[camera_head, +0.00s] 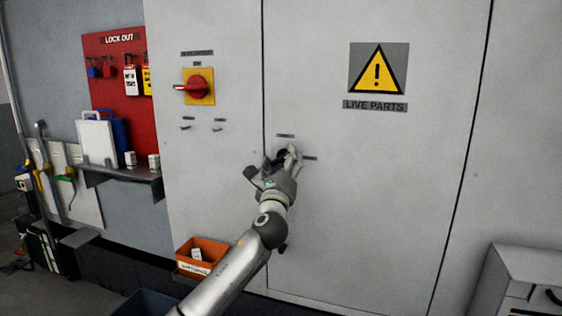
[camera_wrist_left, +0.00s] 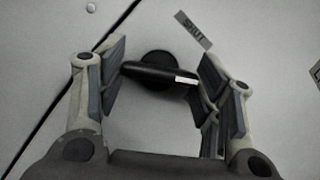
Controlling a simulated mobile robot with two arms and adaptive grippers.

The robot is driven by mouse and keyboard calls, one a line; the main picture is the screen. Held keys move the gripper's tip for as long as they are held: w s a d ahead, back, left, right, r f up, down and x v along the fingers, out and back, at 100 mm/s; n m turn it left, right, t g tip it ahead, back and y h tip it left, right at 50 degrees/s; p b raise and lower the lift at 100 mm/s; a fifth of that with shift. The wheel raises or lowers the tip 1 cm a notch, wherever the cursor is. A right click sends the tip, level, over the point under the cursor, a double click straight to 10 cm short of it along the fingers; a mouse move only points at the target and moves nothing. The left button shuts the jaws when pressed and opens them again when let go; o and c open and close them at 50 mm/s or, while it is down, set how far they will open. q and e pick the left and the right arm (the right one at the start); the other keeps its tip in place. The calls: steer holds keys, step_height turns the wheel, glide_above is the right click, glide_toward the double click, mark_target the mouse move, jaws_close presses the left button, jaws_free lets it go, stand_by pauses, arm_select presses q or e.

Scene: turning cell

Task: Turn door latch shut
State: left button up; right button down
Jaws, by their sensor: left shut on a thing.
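The door latch (camera_wrist_left: 158,72) is a black handle with a white mark near its right end, on a round black base on the pale cabinet door (camera_head: 350,210). My left gripper (camera_head: 282,160) is at the latch in the head view and hides most of it. In the left wrist view my left gripper (camera_wrist_left: 160,85) has its fingers at the two ends of the handle, shut on it. A label reading SHUT (camera_wrist_left: 193,29) is above and right of the handle there; the white mark does not point straight at it. My right gripper is not in view.
A red rotary switch on a yellow plate (camera_head: 208,87) is left of the door seam. An orange bin (camera_head: 203,251) hangs low on the left. A lock-out board (camera_head: 112,60) and a shelf (camera_head: 120,172) are further left. A grey cabinet (camera_head: 530,265) stands at lower right.

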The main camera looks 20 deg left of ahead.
arm_select(q)
steer(key=n, duration=0.2)
steer(key=n+g+y+p, duration=0.1)
steer(key=shift+d+r+n+y, duration=0.1)
steer(key=shift+r+n+y, duration=0.05)
steer(key=shift+n+y, duration=0.2)
steer(key=n+g+p, duration=0.1)
steer(key=n, duration=0.2)
steer(key=shift+r+y, duration=0.1)
steer(key=shift+y, duration=0.25)
steer(key=n+g+p, duration=0.1)
steer(key=n+p, duration=0.1)
steer(key=n, duration=0.2)
steer(key=shift+n+g+p, duration=0.25)
steer(key=shift+g+p, duration=0.05)
steer(key=shift+g, duration=0.1)
steer(key=shift+n+g+p, duration=0.4)
steer(key=shift+n+p, duration=0.15)
steer(key=shift+n, duration=0.55)
steer(key=o, duration=1)
